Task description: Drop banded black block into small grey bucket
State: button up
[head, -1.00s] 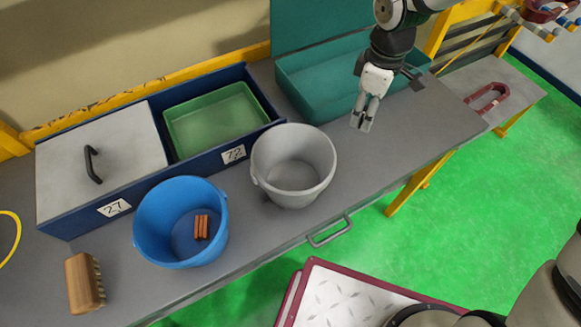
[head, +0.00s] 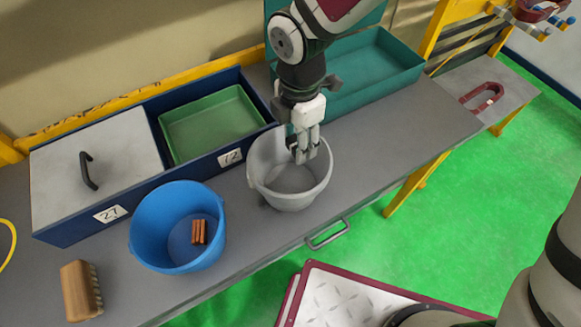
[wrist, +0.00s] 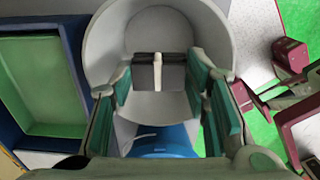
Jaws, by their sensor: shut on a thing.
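The small grey bucket (head: 287,195) stands on the grey bench, right of a larger blue bucket. My gripper (head: 304,154) points down over the grey bucket's mouth, toward its back right side. The wrist view shows the banded black block (wrist: 145,76), dark with a pale band across its middle, between the green-padded fingers of my gripper (wrist: 161,80). My gripper is shut on it. The grey bucket's inner wall (wrist: 112,45) surrounds the block in that view. In the head view the fingers hide the block.
The blue bucket (head: 147,228) holds orange-brown pieces (head: 199,232). A wooden brush (head: 80,290) lies at the left. A blue box (head: 187,171) with a green tray (head: 210,124) and a teal bin (head: 375,75) stand behind. The bench is clear right of the grey bucket.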

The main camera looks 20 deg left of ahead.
jog(key=shift+f+b, duration=0.4)
jog(key=shift+f, duration=0.5)
jog(key=o, duration=1.2)
jog(key=shift+r, duration=0.1)
notch_tip(320, 180, up, 12)
jog(key=shift+f, duration=0.1)
